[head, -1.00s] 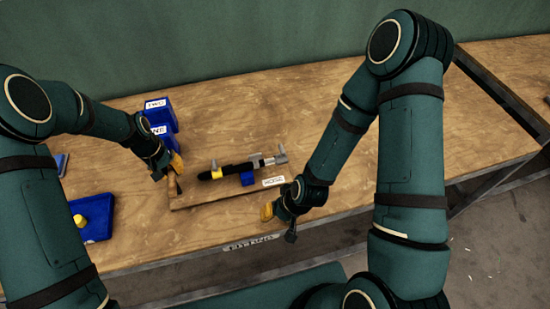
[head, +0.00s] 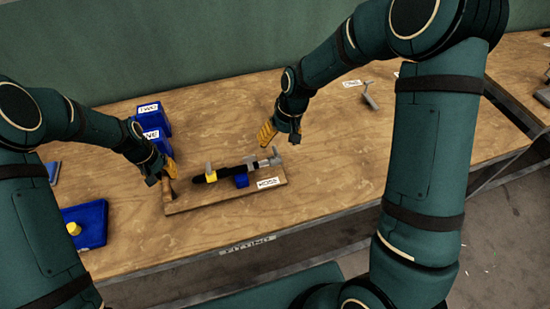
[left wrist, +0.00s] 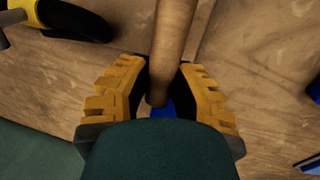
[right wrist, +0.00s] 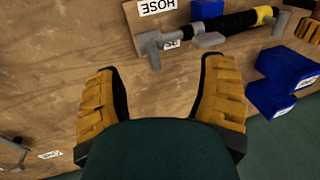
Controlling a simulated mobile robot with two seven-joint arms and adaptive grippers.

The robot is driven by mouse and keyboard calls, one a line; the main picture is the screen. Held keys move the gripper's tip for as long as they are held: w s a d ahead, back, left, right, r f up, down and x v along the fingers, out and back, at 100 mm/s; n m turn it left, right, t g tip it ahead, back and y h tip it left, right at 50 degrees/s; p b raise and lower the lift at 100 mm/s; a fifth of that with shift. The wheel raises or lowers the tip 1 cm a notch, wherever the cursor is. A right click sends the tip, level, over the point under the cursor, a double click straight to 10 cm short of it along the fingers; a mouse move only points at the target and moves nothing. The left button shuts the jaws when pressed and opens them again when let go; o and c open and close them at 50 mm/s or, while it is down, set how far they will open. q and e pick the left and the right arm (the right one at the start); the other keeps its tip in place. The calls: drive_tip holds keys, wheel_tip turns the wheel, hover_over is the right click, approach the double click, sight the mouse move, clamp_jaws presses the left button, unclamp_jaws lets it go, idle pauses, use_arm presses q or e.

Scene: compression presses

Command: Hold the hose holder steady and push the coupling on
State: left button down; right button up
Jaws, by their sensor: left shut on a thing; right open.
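The hose holder is a wooden board (head: 215,199) with a wooden handle (left wrist: 174,45) at its left end. A black hose (head: 225,173) with a yellow band (head: 210,174) lies along it over a blue block (head: 242,181). A grey metal coupling (right wrist: 150,43) with a cross-piece is at the hose's right end; how far on it sits I cannot tell. My left gripper (head: 168,177) is shut on the handle. My right gripper (head: 280,138) is open and empty, above and just behind the coupling end; its fingers (right wrist: 165,100) point toward the table.
Blue bins (head: 152,125) stand behind the handle. A blue tray (head: 92,222) with a yellow piece (head: 74,229) is at the left. A grey T-shaped part (head: 370,95) lies by a label at the back right. The tabletop right of the board is clear.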

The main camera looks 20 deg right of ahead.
sight(276, 149)
wheel_tip(276, 149, up, 5)
drive_tip(key=w+d, duration=0.2)
drive_tip(key=shift+s+x, duration=0.15)
drive_tip(key=shift+x, duration=1.85)
drive_tip(key=shift+s+x, duration=0.15)
drive_tip(key=shift+x, duration=1.85)
drive_tip(key=shift+s+x, duration=0.15)
drive_tip(key=shift+x, duration=1.85)
drive_tip(key=shift+d, duration=0.1)
clamp_jaws()
